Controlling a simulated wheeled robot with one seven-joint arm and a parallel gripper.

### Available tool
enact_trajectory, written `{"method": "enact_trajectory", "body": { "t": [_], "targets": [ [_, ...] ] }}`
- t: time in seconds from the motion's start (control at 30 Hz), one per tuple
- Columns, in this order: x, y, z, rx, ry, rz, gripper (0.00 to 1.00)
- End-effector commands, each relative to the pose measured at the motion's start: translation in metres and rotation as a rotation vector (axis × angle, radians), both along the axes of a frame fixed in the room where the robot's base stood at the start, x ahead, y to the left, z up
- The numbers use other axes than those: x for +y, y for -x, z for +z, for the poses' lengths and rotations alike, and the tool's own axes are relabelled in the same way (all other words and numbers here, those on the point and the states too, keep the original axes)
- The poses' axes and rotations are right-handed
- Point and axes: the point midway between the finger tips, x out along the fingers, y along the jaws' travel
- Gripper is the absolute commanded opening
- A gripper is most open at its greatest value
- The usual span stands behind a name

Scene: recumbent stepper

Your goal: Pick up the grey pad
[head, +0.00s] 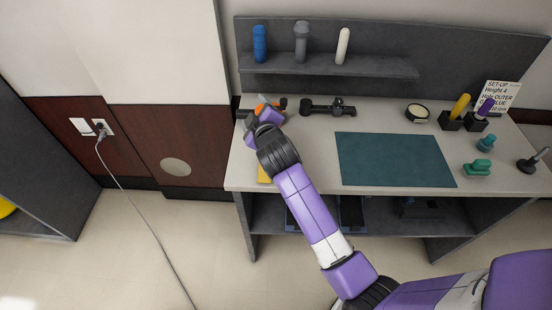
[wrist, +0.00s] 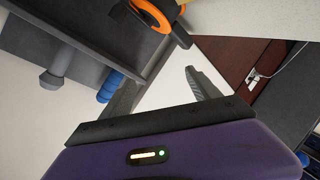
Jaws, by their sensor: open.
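I cannot make out a grey pad for certain in either view. The only plainly grey loose item is a grey cylinder with a wider head (head: 301,42), standing on the raised shelf; it also shows in the wrist view (wrist: 58,68). My gripper (head: 263,110) is over the left end of the bench, below the shelf and apart from that item. In the wrist view my gripper's two dark fingers (wrist: 160,84) are spread, with nothing seen between them. My arm and wrist hide part of the bench's left end.
An orange-and-black tool (wrist: 152,16) is close to my fingers. Blue (head: 260,44) and white (head: 342,45) cylinders stand on the shelf (head: 375,66). A black fixture (head: 328,107), a teal mat (head: 395,160) and a round cream-topped disc (head: 417,112) are on the bench. A cable (head: 135,200) crosses the floor.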

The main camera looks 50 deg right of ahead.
Motion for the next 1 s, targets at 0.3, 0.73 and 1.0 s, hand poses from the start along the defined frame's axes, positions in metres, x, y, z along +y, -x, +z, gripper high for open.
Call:
{"method": "enact_trajectory", "body": {
  "t": [0.3, 0.73, 1.0],
  "targets": [
    [-0.045, -0.037, -0.006, 0.526, -0.048, -0.157, 0.71],
    [0.024, 0.056, -0.038, 1.421, -0.285, 0.082, 0.71],
    [0.028, 0.077, -0.056, 1.511, -0.306, 0.145, 0.71]
  ]
}}
